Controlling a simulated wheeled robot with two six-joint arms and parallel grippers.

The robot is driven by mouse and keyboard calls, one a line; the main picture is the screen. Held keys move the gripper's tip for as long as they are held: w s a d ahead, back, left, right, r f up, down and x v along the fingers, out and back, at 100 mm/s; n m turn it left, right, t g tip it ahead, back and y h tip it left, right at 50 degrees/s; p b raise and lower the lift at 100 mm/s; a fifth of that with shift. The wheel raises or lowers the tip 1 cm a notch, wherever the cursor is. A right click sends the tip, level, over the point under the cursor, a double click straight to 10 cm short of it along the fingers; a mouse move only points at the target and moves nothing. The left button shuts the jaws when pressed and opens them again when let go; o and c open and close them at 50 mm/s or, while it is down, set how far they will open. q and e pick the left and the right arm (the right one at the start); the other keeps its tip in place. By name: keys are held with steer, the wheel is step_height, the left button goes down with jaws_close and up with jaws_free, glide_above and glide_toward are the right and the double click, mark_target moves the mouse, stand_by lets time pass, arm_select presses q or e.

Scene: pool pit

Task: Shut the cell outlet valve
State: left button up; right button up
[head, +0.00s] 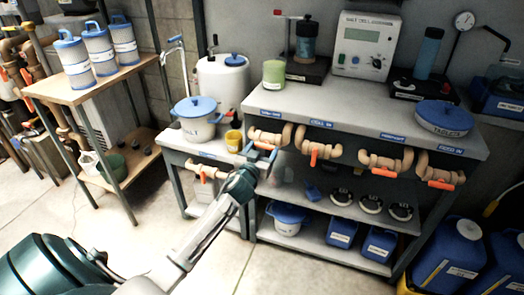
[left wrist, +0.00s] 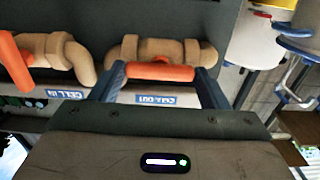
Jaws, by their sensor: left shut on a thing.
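The cell outlet valve (left wrist: 190,50) is a tan pipe fitting with an orange lever (left wrist: 160,72), above a blue "CELL OUT" label (left wrist: 155,99) in the left wrist view. The lever lies roughly along the pipe. In the head view the valve (head: 262,135) is the leftmost on the bench's front edge. My left gripper (head: 266,158) reaches it from below and partly hides its lever. In the left wrist view my left gripper's fingers (left wrist: 163,76) stand at both ends of the lever, shut on it. My right gripper is not in view.
The cell inlet valve (left wrist: 62,50) sits close beside it, its orange lever (head: 313,157) across the pipe. More valves (head: 385,158) line the bench edge (head: 350,118). A low side table (head: 180,150) holds a blue-lidded pot (head: 197,122) and a yellow cup (head: 233,140). Floor in front is clear.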

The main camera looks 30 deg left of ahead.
arm_select(q)
steer(key=shift+m+p, duration=0.3)
steer(key=shift+m, duration=0.7)
steer(key=m+p, duration=0.2)
steer(key=m, duration=0.4)
steer(key=m+p, duration=0.2)
steer(key=m, duration=0.5)
steer(key=shift+f+m+p, duration=0.1)
steer(key=shift+m+p, duration=0.45)
steer(key=shift+m, duration=0.95)
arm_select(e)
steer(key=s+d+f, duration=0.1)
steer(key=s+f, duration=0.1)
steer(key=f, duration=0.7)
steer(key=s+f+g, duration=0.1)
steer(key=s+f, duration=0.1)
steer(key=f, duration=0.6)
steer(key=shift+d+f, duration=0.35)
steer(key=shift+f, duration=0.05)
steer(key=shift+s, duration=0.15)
arm_select(q)
steer(key=o, duration=1)
